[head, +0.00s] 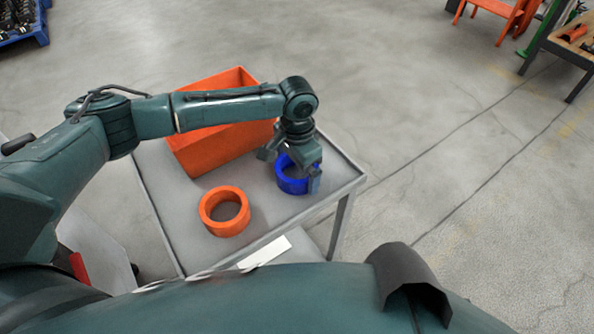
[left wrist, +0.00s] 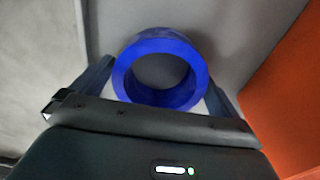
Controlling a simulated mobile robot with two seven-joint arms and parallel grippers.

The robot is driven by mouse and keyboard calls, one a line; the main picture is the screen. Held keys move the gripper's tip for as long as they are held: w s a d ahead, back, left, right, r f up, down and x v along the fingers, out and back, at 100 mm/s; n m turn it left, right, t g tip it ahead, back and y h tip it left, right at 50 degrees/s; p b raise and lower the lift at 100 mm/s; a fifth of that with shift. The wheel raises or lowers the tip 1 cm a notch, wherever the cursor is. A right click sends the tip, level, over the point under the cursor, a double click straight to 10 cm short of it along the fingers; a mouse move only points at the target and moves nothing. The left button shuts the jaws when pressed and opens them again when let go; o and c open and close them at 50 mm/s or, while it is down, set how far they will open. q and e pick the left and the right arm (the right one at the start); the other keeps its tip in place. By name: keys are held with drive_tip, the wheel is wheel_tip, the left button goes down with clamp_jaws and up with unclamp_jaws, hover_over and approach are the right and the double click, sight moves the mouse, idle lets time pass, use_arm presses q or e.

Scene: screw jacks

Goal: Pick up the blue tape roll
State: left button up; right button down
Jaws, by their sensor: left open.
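The blue tape roll (head: 288,183) lies flat on the grey table (head: 262,214) near its right edge. It also shows in the left wrist view (left wrist: 118,78), upper middle, with its hole facing the camera. My left gripper (head: 293,174) is right over the roll and hides part of it. In the left wrist view my left gripper's fingers (left wrist: 157,88) are spread, one on each side of the roll. I cannot tell whether they touch it. My right gripper is not in view.
An orange tape roll (head: 224,212) lies on the table to the left of the blue one. An orange bin (head: 215,145) stands behind them on the table and also shows at right in the left wrist view (left wrist: 290,95). Open floor lies to the right.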

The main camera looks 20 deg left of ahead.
use_arm(q)
drive_tip(key=shift+c, duration=0.2)
drive_tip(key=c, duration=1)
